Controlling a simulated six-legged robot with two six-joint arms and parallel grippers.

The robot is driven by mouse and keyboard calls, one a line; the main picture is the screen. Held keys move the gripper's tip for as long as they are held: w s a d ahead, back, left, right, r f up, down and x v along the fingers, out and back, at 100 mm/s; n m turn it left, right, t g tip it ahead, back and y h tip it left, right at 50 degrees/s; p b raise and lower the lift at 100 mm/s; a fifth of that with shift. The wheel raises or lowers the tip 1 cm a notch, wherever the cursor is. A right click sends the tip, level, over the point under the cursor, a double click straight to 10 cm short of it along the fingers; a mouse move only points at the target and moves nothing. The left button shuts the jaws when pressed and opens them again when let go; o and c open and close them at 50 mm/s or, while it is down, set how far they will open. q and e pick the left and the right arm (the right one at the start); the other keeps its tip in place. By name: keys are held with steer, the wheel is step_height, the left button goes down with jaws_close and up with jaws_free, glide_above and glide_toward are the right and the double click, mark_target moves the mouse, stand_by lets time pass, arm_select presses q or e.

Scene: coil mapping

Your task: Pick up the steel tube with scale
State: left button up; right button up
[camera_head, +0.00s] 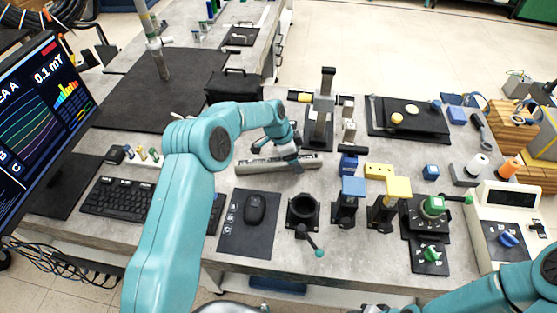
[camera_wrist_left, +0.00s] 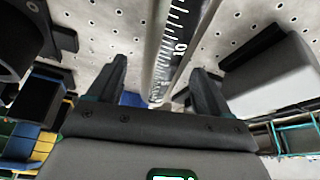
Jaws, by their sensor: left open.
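The steel tube with scale (camera_head: 258,164) lies flat on the grey bench, behind the mouse mat in the head view.
A mouse (camera_head: 255,208) on its mat, a black round holder (camera_head: 303,211) and blue and yellow blocks stand in front of the tube. A black upright stand (camera_head: 322,110) is behind it. A keyboard (camera_head: 118,197) and monitor (camera_head: 45,110) are left.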

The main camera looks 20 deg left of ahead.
arm_select(q)
steer(key=shift+w+d+f, duration=0.2)
steer(key=shift+d+f, duration=0.05)
steer(key=shift+f, duration=0.35)
steer(key=shift+w+f, duration=0.2)
steer(key=shift+f, duration=0.3)
steer(key=shift+s+r, duration=0.15)
steer(key=shift+c, duration=0.5)
jaws_close()
arm_select(e)
steer(key=shift+r, duration=0.3)
